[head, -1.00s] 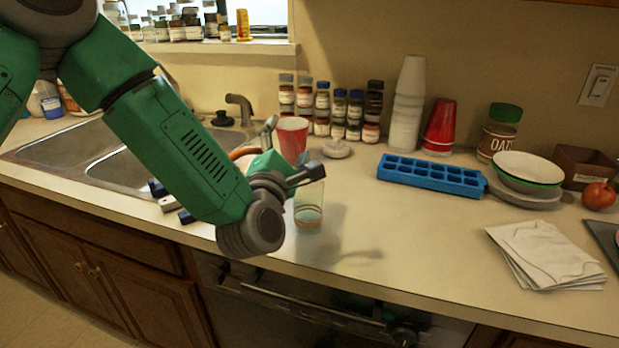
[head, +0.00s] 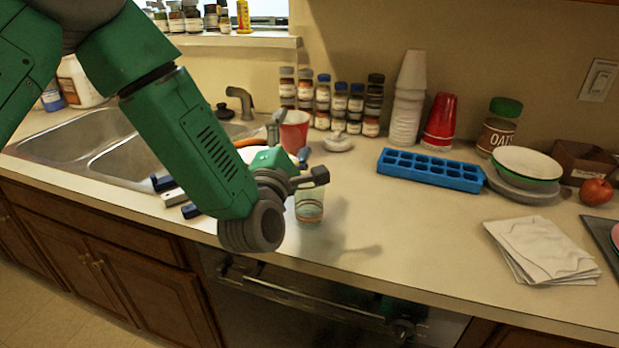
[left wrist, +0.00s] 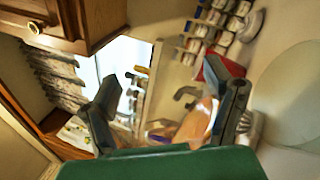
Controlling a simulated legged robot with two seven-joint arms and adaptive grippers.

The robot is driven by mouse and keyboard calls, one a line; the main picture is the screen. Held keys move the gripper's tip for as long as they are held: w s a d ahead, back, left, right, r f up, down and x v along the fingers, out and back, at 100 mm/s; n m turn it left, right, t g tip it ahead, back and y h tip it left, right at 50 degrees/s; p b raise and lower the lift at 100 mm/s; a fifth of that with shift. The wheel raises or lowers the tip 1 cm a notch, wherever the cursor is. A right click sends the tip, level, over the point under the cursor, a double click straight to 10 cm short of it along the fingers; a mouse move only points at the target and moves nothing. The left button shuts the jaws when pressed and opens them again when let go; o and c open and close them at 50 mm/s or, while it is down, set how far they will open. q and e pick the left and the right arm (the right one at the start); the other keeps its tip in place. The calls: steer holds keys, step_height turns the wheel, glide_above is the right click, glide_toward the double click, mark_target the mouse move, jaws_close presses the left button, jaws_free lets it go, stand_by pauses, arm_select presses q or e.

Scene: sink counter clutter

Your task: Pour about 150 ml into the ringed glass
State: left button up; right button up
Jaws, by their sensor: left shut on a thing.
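The ringed glass (head: 309,205) stands upright on the counter near its front edge, clear with thin rings around it; its contents cannot be made out. My left gripper (head: 293,155) is just behind and above it in the head view, partly hidden by my own wrist. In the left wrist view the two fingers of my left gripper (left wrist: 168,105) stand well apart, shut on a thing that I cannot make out. An orange-tan shape (left wrist: 197,122) shows between the fingers; I cannot tell if it is held. My right gripper is not in view.
A red cup (head: 294,131) stands behind the gripper, with spice jars (head: 340,107) behind. The sink (head: 80,135) is left. A blue ice tray (head: 430,170), stacked bowls (head: 527,168) and folded napkins (head: 540,250) lie right. The counter right of the glass is clear.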

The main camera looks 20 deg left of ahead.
arm_select(q)
steer(key=shift+d+r+m+p, duration=0.2)
steer(key=shift+m+p, duration=0.1)
steer(key=shift+m, duration=0.4)
steer(key=shift+w+d+m+h, duration=0.2)
steer(key=shift+m+h, duration=0.3)
steer(key=shift+m, duration=0.4)
stand_by(2.2)
steer(key=a+n, duration=0.1)
steer(key=n+y+b, duration=0.1)
steer(key=n, duration=0.1)
steer(key=shift+a+f+n, duration=0.3)
steer(key=shift+a+f, duration=0.05)
steer(key=shift+f, duration=0.05)
steer(key=shift+n+b, duration=0.45)
steer(key=shift+n, duration=0.05)
steer(key=shift+a, duration=0.15)
steer(key=shift+a+n+y, duration=0.2)
steer(key=shift+n+y, duration=0.2)
steer(key=shift+n, duration=0.1)
steer(key=shift+d, duration=0.2)
steer(key=shift+a, duration=0.1)
